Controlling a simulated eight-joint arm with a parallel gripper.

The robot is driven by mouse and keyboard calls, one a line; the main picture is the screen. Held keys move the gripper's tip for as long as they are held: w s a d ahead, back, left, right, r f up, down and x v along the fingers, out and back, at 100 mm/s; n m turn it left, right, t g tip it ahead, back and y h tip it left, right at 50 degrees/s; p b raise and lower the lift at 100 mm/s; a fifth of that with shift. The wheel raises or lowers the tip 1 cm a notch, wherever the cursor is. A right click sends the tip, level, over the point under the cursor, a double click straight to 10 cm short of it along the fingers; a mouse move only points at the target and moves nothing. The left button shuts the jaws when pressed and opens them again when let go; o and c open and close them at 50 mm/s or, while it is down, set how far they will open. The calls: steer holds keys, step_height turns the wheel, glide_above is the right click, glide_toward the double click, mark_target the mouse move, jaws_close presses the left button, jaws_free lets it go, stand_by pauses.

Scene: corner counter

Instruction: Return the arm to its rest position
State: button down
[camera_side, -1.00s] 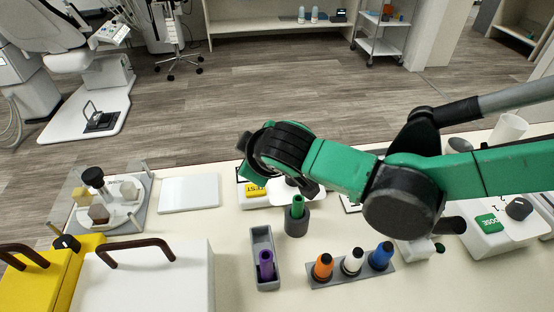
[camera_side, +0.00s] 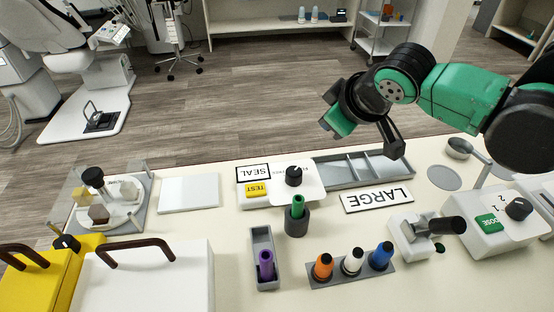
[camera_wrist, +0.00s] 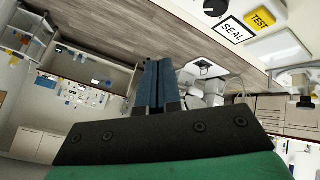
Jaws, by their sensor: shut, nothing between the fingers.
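My gripper (camera_wrist: 158,68) shows in the wrist view with its two blue-grey fingers pressed together and nothing between them. In the side view my arm is raised over the back right of the counter, bent, with its wrist above the grey divided tray (camera_side: 352,172) and the LARGE sign (camera_side: 377,199). The gripper is clear of everything on the counter. The fingertips are hard to make out in the side view.
A green tube stands in a dark round holder (camera_side: 297,223). A rack (camera_side: 350,275) holds orange, white and blue tubes. The SEAL box (camera_side: 312,178), dose machine (camera_side: 484,240), and white box (camera_side: 150,280) stand around.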

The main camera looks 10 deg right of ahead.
steer(key=s+d+m, duration=0.4)
steer(key=s+d, duration=0.1)
steer(key=d, duration=0.4)
steer(key=s+d+m+g, duration=0.1)
steer(key=s+d+m, duration=0.3)
steer(key=d, duration=0.6)
steer(key=shift+s+d+h, duration=0.2)
steer(key=shift+s+h, duration=0.2)
steer(key=shift+s, duration=0.85)
